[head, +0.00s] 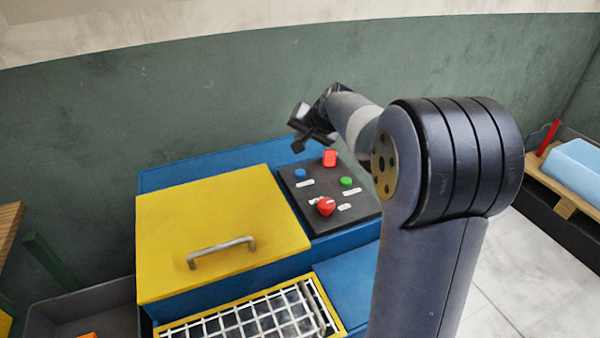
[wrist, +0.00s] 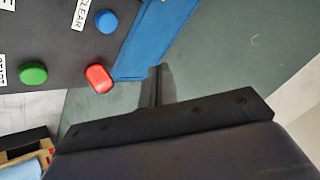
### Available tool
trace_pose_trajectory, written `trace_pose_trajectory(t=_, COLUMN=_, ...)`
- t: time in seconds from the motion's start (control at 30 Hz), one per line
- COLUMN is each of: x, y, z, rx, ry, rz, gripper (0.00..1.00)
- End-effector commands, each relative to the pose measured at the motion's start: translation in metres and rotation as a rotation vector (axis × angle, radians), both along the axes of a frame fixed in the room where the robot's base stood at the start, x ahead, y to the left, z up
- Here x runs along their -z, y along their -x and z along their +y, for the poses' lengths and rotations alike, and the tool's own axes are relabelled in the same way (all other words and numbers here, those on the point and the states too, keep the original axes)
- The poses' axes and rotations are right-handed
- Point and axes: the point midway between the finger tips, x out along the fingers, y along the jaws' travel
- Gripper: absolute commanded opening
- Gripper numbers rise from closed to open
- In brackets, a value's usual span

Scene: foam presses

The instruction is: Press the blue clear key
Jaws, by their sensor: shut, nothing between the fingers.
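The blue clear key (head: 300,174) is a round blue button at the back left of the dark control panel (head: 299,215). In the wrist view the blue key (wrist: 106,21) is at the upper left, beside a white label (wrist: 81,14) reading CLEAR. My gripper (head: 300,147) is above and behind the key in the head view, apart from the panel. In the wrist view my gripper's fingers (wrist: 160,70) are together and empty, to the lower right of the key, beyond the panel's edge.
A red block-shaped button (head: 330,158), a green button (head: 347,182) and a red knob (head: 326,206) share the panel. A yellow lid with a handle (head: 222,252) is on the left. A white grid (head: 250,318) is in front. A green wall (head: 200,110) stands behind.

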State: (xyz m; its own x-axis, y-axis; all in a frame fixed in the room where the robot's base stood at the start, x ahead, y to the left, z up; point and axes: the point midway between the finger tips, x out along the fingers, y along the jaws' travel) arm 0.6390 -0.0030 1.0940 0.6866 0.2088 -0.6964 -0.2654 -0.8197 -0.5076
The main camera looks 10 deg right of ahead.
Motion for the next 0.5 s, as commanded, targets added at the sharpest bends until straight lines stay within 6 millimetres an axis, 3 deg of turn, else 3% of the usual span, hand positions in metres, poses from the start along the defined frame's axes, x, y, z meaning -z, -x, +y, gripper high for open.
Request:
trace_pose_trajectory(t=0.27, x=0.022, y=0.0, z=0.0, rx=-0.001, ry=0.0, rz=0.002, gripper=0.0)
trace_pose_trajectory(t=0.5, x=0.057, y=0.0, z=0.0, rx=0.0, ry=-0.001, rz=0.001, gripper=0.0)
